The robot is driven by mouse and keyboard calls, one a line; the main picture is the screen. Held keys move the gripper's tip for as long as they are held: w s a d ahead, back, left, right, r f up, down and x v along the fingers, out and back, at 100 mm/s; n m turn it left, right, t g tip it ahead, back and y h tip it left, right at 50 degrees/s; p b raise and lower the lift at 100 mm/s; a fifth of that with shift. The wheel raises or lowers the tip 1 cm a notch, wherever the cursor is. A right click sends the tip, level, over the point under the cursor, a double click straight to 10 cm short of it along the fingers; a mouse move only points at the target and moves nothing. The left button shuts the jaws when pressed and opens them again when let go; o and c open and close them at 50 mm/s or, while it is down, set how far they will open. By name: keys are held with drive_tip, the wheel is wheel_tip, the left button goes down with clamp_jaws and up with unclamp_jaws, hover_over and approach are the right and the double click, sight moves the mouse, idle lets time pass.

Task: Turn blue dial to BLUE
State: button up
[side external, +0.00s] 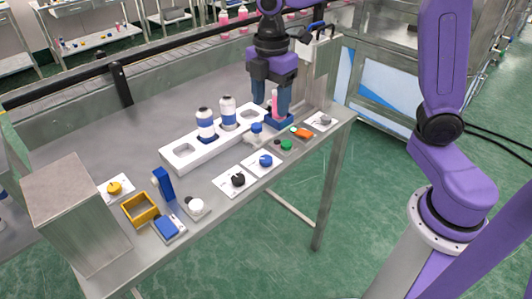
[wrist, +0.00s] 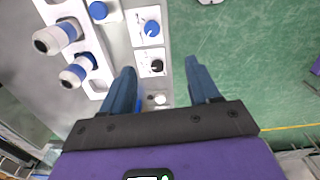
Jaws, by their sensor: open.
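The blue dial (side external: 265,160) sits on a white plate near the table's front edge. It also shows in the wrist view (wrist: 152,28), near the top, ahead of the fingers. Its markings are too small to read. My gripper (side external: 272,110) is open and points down, farther back and right of the dial, apart from it. In the wrist view its two fingers (wrist: 161,85) are spread, with no object held between them.
A black dial (side external: 238,180) is left of the blue dial; green (side external: 286,145) and orange (side external: 303,132) controls are right. A white rack (side external: 182,155) with two blue-and-white bottles stands behind. A blue-capped container (side external: 256,130) stands nearby. Yellow and blue boxes are left.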

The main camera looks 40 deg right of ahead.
drive_tip(key=w, duration=0.2)
approach(266, 159)
wheel_tip(266, 159, down, 8)
drive_tip(key=shift+f, duration=0.15)
idle(0.4)
drive_tip(key=c, duration=1)
